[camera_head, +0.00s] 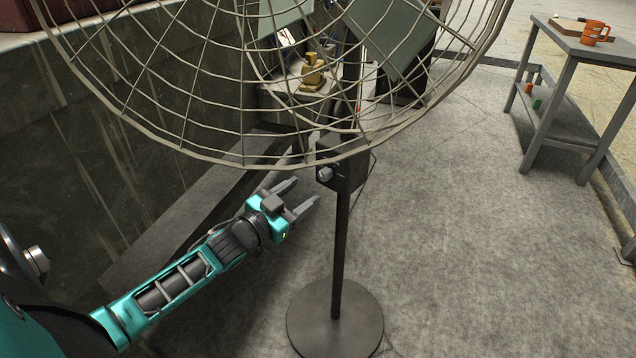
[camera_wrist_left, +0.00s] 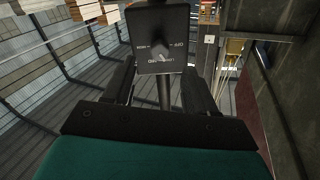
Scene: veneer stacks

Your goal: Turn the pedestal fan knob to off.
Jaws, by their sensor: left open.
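The pedestal fan (camera_head: 340,240) stands in front of me, with its wire cage (camera_head: 250,90) across the top of the head view and a round base (camera_head: 335,325) on the floor. My left gripper (camera_head: 302,193) is open and empty, left of and a little below the box, apart from the knob. My right gripper is out of view.
A dark wall (camera_head: 110,140) with a low ledge (camera_head: 190,200) runs along the left. A grey table (camera_head: 590,45) with an orange mug (camera_head: 595,31) stands at the back right. The concrete floor (camera_head: 460,210) right of the fan is clear.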

